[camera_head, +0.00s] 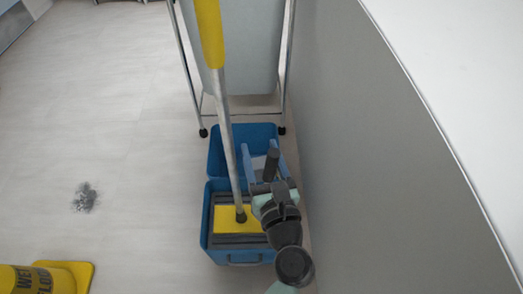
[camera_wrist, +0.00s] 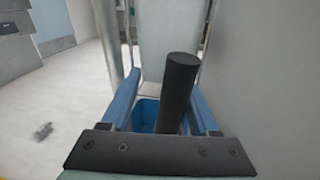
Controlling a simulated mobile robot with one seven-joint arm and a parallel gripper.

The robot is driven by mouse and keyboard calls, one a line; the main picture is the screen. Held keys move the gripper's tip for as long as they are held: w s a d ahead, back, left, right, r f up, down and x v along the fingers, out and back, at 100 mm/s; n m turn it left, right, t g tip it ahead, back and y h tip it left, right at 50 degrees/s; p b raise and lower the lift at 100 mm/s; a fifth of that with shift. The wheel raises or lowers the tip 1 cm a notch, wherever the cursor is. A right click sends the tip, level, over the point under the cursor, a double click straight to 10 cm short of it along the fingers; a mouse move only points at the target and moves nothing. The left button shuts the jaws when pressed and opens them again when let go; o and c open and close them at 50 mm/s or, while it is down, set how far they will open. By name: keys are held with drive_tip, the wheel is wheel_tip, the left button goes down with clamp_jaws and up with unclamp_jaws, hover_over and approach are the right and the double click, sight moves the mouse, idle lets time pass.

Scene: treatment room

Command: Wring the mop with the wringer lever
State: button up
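The blue mop bucket (camera_head: 215,158) stands on the floor by the wall. The mop (camera_head: 228,140) has a yellow grip and a metal pole, and leans slightly. Its yellow head plate (camera_head: 227,220) sits in the dark grey wringer part (camera_head: 232,239) at the bucket's near end. The wringer lever's black handle (camera_head: 271,163) stands up at the bucket's right side; it also shows in the wrist view (camera_wrist: 178,92). My gripper (camera_head: 260,152) is open, with its blue fingers on both sides of the handle. In the wrist view the handle is nearer the right finger (camera_wrist: 202,105). The lever's lower part is hidden.
A grey wall (camera_head: 350,150) runs close along the right. A wheeled metal-frame hamper (camera_head: 250,65) stands just behind the bucket. A yellow wet-floor sign (camera_head: 60,275) is at lower left, and a dark dirt patch (camera_head: 85,198) lies on otherwise clear floor.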

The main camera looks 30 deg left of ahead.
drive_tip(key=p+v, duration=0.3)
drive_tip(key=v, duration=1)
drive_tip(key=shift+p, duration=0.3)
drive_tip(key=shift+f, duration=0.1)
